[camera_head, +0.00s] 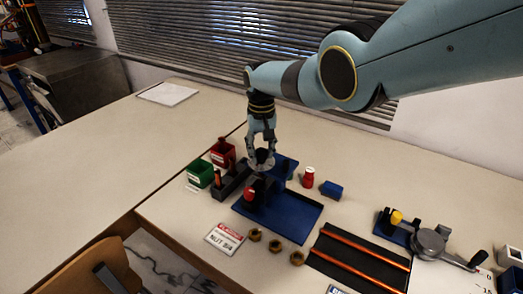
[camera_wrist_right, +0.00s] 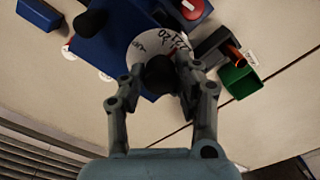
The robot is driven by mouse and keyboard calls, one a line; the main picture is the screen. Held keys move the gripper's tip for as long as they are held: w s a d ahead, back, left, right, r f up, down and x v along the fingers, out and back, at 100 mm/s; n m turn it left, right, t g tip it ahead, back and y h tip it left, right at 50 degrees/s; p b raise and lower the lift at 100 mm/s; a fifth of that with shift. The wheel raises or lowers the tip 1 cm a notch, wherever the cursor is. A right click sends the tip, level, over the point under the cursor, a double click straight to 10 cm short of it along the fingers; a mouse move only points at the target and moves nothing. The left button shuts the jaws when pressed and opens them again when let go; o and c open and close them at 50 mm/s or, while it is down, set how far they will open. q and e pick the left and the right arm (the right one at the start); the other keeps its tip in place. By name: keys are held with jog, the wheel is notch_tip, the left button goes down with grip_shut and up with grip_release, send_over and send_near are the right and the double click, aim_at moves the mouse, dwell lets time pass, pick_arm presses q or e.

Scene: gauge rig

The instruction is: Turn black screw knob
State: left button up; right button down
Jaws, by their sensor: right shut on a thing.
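The black screw knob (camera_wrist_right: 160,74) sits in front of a round white dial with printed numbers (camera_wrist_right: 150,42) on the blue gauge rig (camera_head: 297,217). In the head view the knob (camera_head: 262,155) is small and partly covered by my fingers. My right gripper (camera_wrist_right: 157,85) comes down from above, with one finger on each side of the knob, and is shut on it. In the head view my right gripper (camera_head: 262,150) stands over the rig's back part. My left gripper is in neither view.
A red bin (camera_head: 222,153) and a green bin (camera_head: 199,174) stand left of the rig. Several brass nuts (camera_head: 275,246) and a sign (camera_head: 224,238) lie in front. A crank device (camera_head: 430,242) stands further right.

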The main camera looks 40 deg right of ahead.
aim_at(261, 151)
jog(key=m, duration=0.6)
jog(key=shift+a, duration=0.1)
jog(key=m, duration=0.6)
jog(key=shift+m, duration=0.3)
dwell(0.3)
jog(key=c, duration=1)
grip_release()
jog(key=shift+o, duration=0.2)
jog(key=shift+r, duration=0.1)
jog(key=shift+w+r, duration=0.15)
jog(key=shift+r, duration=0.4)
notch_tip(261, 151, up, 11)
jog(key=shift+f, duration=0.2)
